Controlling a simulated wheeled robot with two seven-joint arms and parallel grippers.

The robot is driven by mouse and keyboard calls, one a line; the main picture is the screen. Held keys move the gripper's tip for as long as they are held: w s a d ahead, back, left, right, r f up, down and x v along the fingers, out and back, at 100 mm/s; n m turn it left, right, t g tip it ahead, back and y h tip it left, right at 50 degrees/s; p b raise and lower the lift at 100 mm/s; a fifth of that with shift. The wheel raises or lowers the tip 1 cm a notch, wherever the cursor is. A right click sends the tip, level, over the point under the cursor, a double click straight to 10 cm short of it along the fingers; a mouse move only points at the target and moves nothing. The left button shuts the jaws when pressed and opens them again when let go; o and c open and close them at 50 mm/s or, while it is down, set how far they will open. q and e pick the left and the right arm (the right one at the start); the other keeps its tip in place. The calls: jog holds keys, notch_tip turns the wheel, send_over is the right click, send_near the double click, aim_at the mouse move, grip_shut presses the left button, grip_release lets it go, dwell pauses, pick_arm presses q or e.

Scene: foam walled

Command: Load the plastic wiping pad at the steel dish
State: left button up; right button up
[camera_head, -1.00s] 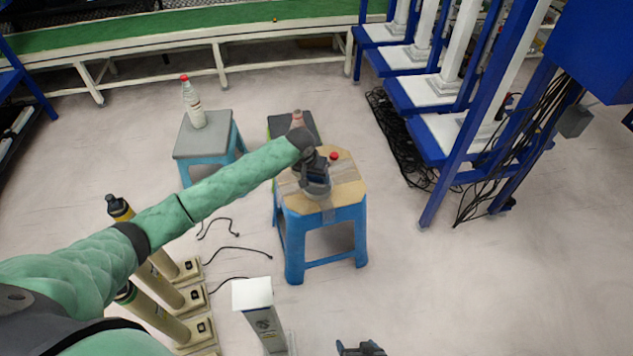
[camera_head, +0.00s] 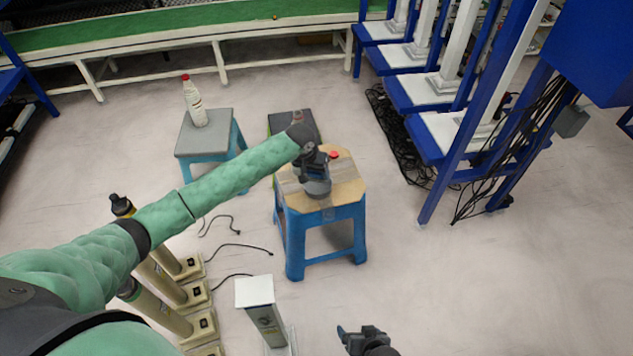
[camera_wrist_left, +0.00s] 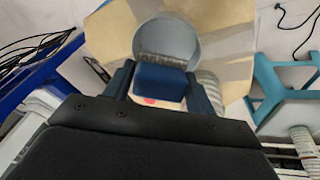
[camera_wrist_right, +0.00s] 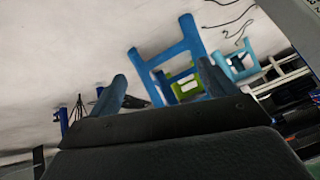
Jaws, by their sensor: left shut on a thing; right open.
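A round grey steel dish (camera_head: 318,189) sits on the tan top of a blue stool (camera_head: 348,190). It also shows in the left wrist view (camera_wrist_left: 168,38). My left gripper (camera_head: 314,170) is right at the dish, pointing down. It is shut on a blue wiping pad (camera_wrist_left: 160,79), which sits between the fingers in the left wrist view. The pad overlaps the near side of the dish there; I cannot tell whether it touches the dish. My right gripper (camera_head: 361,335) is open and empty at the bottom of the head view, away from the stool.
A red-capped thing (camera_head: 334,155) stands on the stool behind the dish. A bottle (camera_head: 194,102) stands on a grey-topped stool (camera_head: 203,139) at the left. Blue racks (camera_head: 455,130) are at the right. A white-topped post (camera_head: 255,292) stands in front. The right floor is clear.

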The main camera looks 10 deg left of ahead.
pick_arm(q)
jog(key=shift+r, duration=0.25)
jog(key=shift+p, duration=0.35)
jog(key=shift+r+p, duration=0.4)
jog(key=shift+p, duration=0.05)
jog(key=shift+r, duration=0.2)
jog(key=shift+p, duration=0.3)
pick_arm(e)
notch_tip(320, 180, up, 9)
jog(key=g, duration=0.1)
jog(key=shift+s+r, duration=0.15)
jog(key=shift+s, duration=0.2)
jog(key=shift+w+d, duration=0.1)
jog(key=shift+w, duration=0.45)
jog(key=shift+s, duration=0.1)
